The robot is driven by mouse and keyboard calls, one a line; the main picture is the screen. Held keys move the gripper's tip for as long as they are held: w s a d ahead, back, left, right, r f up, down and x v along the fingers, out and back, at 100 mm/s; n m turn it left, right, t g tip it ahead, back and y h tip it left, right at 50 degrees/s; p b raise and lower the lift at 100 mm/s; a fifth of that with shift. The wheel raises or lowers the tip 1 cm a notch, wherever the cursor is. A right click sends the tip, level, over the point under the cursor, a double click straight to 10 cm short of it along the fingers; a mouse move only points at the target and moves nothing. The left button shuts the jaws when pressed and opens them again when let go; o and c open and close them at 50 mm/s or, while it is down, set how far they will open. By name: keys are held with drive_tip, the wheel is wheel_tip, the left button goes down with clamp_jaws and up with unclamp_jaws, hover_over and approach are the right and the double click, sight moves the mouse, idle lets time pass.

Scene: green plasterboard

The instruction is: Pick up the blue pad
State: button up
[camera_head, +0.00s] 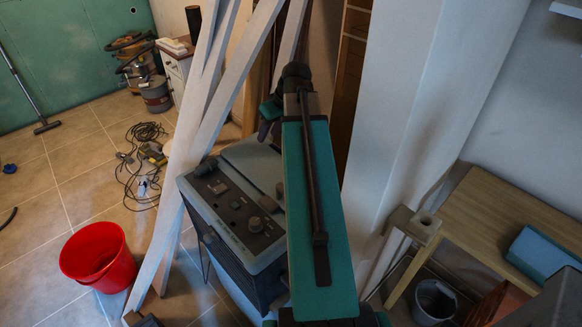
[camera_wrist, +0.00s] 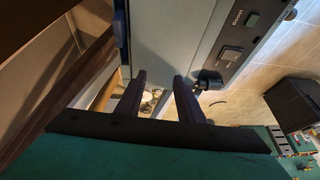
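A blue, flat-topped block (camera_head: 545,252) lies on the wooden table at the right in the head view; it may be the blue pad, but I cannot tell for sure. A small dark blue object (camera_head: 10,168) lies on the floor at the far left. My gripper (camera_wrist: 160,76) shows in the wrist view with its two dark fingers apart and nothing between them. A blue-grey machine is beyond the fingers. The table block does not show clearly in the wrist view.
The control machine (camera_head: 240,215) stands beside my arm. White slanted beams (camera_head: 215,110) and a pale column (camera_head: 415,90) rise close by. A red bucket (camera_head: 97,257) and tangled cables (camera_head: 140,165) are on the tiled floor. A wooden table (camera_head: 490,215) stands at right.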

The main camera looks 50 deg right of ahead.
drive_tip(key=s+d+r, duration=0.2)
drive_tip(key=s+d, duration=0.5)
drive_tip(key=shift+s+d+r+g+h, duration=0.15)
drive_tip(key=shift+d+r+g+h, duration=0.15)
drive_tip(key=shift+d+h, duration=0.1)
drive_tip(key=shift+a+f+p, duration=0.1)
drive_tip(key=shift+f+p, duration=0.1)
drive_tip(key=shift+p, duration=0.15)
drive_tip(key=shift+p+x, duration=1.2)
drive_tip(key=shift+x, duration=3)
drive_tip(key=shift+w+p+x, duration=0.2)
drive_tip(key=shift+p+x, duration=1.05)
drive_tip(key=shift+x, duration=0.15)
drive_tip(key=shift+p+x, duration=0.4)
drive_tip(key=shift+x, duration=0.75)
